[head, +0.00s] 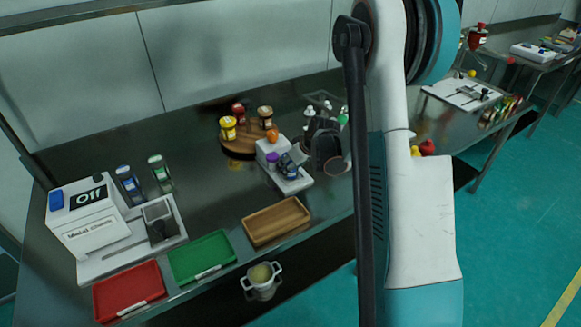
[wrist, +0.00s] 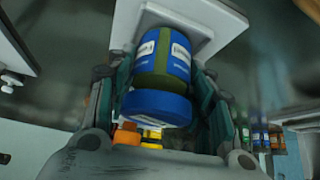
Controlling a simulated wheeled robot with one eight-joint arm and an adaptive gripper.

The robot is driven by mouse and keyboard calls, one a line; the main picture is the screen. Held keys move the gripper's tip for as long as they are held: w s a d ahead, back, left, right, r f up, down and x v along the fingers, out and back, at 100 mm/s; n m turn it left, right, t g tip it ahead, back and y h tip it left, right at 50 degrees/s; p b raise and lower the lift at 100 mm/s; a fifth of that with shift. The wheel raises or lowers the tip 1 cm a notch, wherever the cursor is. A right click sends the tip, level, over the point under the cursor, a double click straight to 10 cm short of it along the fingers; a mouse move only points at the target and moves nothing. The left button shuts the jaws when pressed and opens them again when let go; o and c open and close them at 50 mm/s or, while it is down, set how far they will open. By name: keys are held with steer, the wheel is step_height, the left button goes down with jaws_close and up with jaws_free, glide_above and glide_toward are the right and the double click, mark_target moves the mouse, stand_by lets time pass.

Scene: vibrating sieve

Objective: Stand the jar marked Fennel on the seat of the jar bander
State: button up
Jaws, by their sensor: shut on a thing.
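My gripper (head: 297,158) is shut on a jar with a blue lid and a blue-and-white label (wrist: 165,58); its name is too small to read. The jar also shows in the head view (head: 289,169), partly hidden by the fingers. It is over the pale base (head: 300,184) of a small white machine (head: 265,148), seemingly the jar bander, with an orange top and a purple part. In the wrist view the white base (wrist: 205,22) lies just beyond the jar. I cannot tell whether the jar touches it.
A white machine reading "Off" (head: 92,215) stands at the left, near two jars (head: 160,172). Red (head: 130,291) and green (head: 202,257) trays and a wooden tray (head: 276,221) line the front edge. A round wooden stand (head: 238,148) with several jars is behind. Bare table lies centre-left.

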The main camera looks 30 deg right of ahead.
steer(key=shift+f, duration=0.1)
steer(key=o, duration=1.1)
steer(key=shift+s+r, duration=0.1)
steer(key=shift+r, duration=0.3)
steer(key=p+v, duration=0.4)
steer(key=v, duration=0.7)
steer(key=shift+s+r, duration=0.2)
